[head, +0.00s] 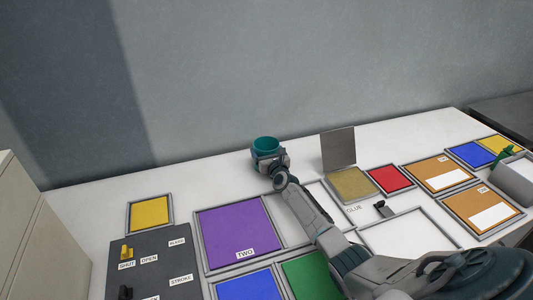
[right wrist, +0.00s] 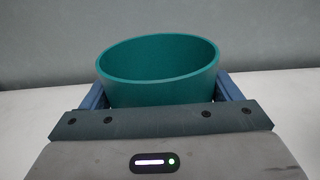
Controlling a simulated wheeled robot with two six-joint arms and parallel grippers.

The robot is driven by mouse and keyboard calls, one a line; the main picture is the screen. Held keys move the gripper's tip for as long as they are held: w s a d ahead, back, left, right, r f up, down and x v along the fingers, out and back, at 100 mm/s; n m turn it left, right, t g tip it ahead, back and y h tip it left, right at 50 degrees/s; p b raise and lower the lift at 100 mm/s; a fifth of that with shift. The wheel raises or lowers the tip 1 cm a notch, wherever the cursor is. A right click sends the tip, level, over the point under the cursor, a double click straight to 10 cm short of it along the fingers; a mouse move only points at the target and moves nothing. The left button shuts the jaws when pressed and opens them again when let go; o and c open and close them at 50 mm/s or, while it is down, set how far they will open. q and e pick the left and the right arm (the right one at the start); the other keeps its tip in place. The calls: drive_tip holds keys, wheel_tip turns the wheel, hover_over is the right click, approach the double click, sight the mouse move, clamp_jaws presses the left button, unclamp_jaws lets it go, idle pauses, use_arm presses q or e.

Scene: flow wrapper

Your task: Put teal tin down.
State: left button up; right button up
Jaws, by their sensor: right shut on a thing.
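The teal tin (head: 265,144) is an open, round tin in the head view, towards the back of the white table. My right gripper (head: 267,158) is shut on it, reaching from the lower right. In the right wrist view the tin (right wrist: 158,82) sits upright between the two blue fingers of the gripper (right wrist: 160,95). Its lower part is hidden behind the gripper body, so I cannot tell whether it touches the table. My left gripper is not in view.
A purple panel (head: 235,232) marked TWO lies in front of the tin. A box with a raised lid (head: 338,148) stands to its right. A dark switch board (head: 155,265) is at front left. The white table (head: 205,180) left of the tin is clear.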

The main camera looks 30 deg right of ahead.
drive_tip(key=shift+f, duration=0.15)
drive_tip(key=o, duration=0.9)
drive_tip(key=shift+r, duration=0.25)
drive_tip(key=shift+s+p, duration=0.3)
drive_tip(key=shift+p, duration=0.05)
drive_tip(key=p+v, duration=0.4)
drive_tip(key=v, duration=0.6)
drive_tip(key=shift+s, duration=0.1)
drive_tip(key=shift+s+a+p, duration=0.15)
drive_tip(key=shift+s+p, duration=0.15)
drive_tip(key=shift+s, duration=0.3)
drive_tip(key=shift+f, duration=0.1)
